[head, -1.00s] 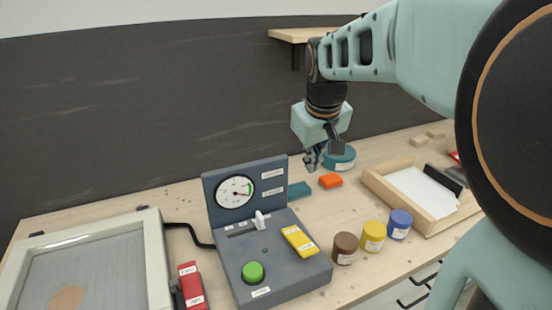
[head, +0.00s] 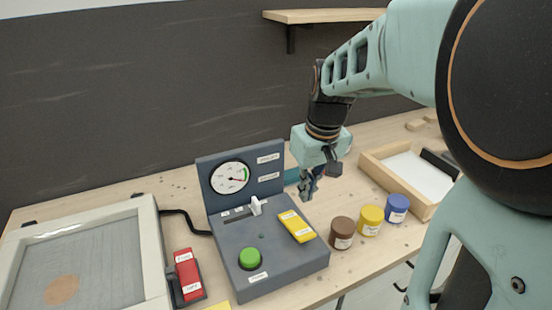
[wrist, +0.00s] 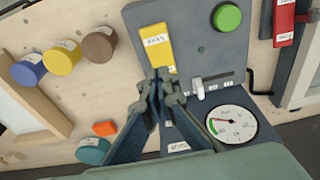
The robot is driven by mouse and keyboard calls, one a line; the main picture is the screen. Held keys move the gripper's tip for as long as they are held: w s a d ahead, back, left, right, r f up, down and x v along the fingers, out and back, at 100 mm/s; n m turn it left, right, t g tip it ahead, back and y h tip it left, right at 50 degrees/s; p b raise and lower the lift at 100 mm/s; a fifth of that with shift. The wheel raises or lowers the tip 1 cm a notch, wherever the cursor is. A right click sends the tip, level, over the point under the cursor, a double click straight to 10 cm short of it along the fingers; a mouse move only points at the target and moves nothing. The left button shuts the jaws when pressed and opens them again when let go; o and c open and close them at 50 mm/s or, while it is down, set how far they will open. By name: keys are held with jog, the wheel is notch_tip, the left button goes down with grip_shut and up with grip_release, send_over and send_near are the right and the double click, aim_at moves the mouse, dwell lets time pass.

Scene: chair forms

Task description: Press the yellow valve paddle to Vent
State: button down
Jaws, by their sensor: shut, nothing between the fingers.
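The yellow valve paddle (head: 297,226) lies on the right side of the dark grey control box, with a small white label on it. It also shows in the wrist view (wrist: 157,44), with its label towards my fingers. My gripper (head: 308,192) is shut and empty, above and behind the paddle in the head view. In the wrist view my fingertips (wrist: 165,75) appear just short of the paddle's near end; I cannot tell the height gap. The control box (head: 283,262) also carries a green button (head: 249,258), a white lever (head: 256,206) and a round gauge (head: 229,177).
Brown (head: 342,232), yellow (head: 370,220) and blue (head: 396,208) jars stand right of the box. A red switch (head: 188,273) and a framed screen (head: 154,250) are at left. A wooden tray (head: 419,204) is at right, and a shelf (head: 322,16) hangs above.

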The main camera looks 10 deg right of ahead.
send_near(301, 230)
jog(key=f, duration=0.2)
jog(key=w+f, duration=0.1)
jog(key=f, duration=0.2)
jog(key=shift+w+a+f, duration=0.15)
jog(key=shift+w+a, duration=0.05)
jog(key=shift+s+f, duration=0.1)
jog(key=shift+f, duration=0.45)
jog(key=shift+f+b, duration=0.1)
jog(key=shift+b, duration=0.25)
jog(key=shift+f+b, duration=0.1)
jog(key=shift+b, duration=0.25)
jog(key=shift+s+d+t, duration=0.1)
jog(key=shift+s+t, duration=0.1)
jog(key=shift+t, duration=0.1)
